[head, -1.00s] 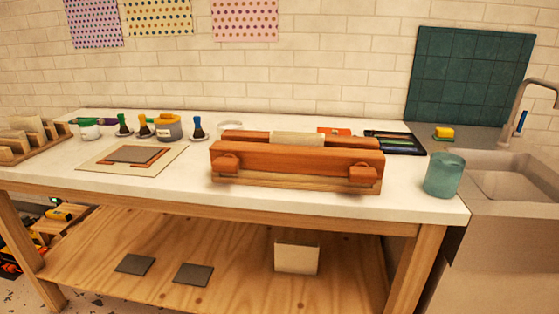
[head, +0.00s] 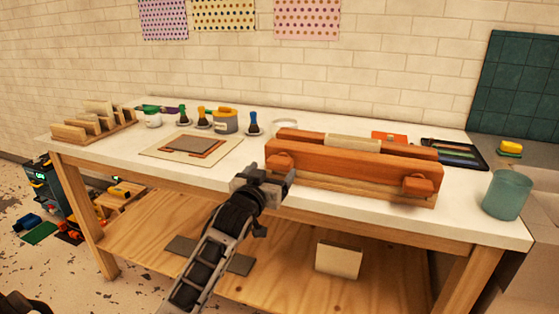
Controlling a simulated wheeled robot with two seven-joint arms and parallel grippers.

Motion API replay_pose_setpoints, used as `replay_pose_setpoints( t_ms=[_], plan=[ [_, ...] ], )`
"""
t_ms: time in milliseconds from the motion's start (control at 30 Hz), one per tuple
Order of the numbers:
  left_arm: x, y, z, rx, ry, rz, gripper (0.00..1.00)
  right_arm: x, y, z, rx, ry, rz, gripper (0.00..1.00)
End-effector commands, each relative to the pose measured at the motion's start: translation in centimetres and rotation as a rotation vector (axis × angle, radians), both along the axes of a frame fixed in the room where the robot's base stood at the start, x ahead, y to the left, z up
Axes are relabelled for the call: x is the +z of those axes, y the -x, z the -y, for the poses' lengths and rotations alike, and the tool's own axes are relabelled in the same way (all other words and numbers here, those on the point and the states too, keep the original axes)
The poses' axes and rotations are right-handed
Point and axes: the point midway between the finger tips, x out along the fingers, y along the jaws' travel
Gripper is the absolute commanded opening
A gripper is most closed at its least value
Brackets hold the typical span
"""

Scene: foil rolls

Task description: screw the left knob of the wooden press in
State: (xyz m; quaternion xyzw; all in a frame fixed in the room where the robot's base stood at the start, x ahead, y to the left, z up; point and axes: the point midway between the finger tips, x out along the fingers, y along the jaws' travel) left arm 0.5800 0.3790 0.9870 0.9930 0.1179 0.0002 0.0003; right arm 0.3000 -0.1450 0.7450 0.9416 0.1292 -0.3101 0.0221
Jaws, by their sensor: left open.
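The wooden press (head: 345,165) stands on the white-topped table, a reddish-brown block with a paler base. Its left knob (head: 279,161) sticks out of the front face near the left end. Its right knob (head: 418,185) is near the right end. My left gripper (head: 284,180) is open, in front of the table edge, just below and close to the left knob. I cannot tell whether it touches the press; nothing shows between its fingers. My right gripper is not in view.
A board with a grey plate (head: 195,144) lies left of the press. Brushes and jars, including a grey jar (head: 225,121), stand behind it. A teal cup (head: 507,195) stands at the right end. The table's front edge (head: 150,176) is clear on the left.

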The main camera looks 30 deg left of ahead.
Motion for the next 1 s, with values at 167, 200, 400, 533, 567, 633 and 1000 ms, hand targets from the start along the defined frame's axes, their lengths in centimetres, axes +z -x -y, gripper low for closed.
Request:
replay_pose_setpoints(
  t_ms=[167,200,400,533,567,633,1000],
  plan=[
    [0.1,-3.6,-0.9,0.000,-0.001,0.001,0.82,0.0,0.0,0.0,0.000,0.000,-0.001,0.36],
    [0.2,-4.2,-1.0,0.001,-0.001,0.001,0.82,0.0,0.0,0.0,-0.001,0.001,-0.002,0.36],
    [0.0,-6.1,-1.4,0.000,-0.001,0.000,0.82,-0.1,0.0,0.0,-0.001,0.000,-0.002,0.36],
    [0.0,-6.4,-1.5,-0.001,-0.001,0.000,0.82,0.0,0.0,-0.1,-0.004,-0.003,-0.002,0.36],
    [0.0,-6.5,-1.5,-0.001,-0.001,0.000,0.82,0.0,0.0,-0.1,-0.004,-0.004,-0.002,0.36],
    [0.0,-6.5,-1.5,-0.001,-0.001,0.000,0.82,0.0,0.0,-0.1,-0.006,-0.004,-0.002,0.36],
    [0.0,-6.4,-1.5,-0.001,-0.001,0.000,0.37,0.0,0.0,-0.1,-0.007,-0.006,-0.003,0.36]
  ],
)
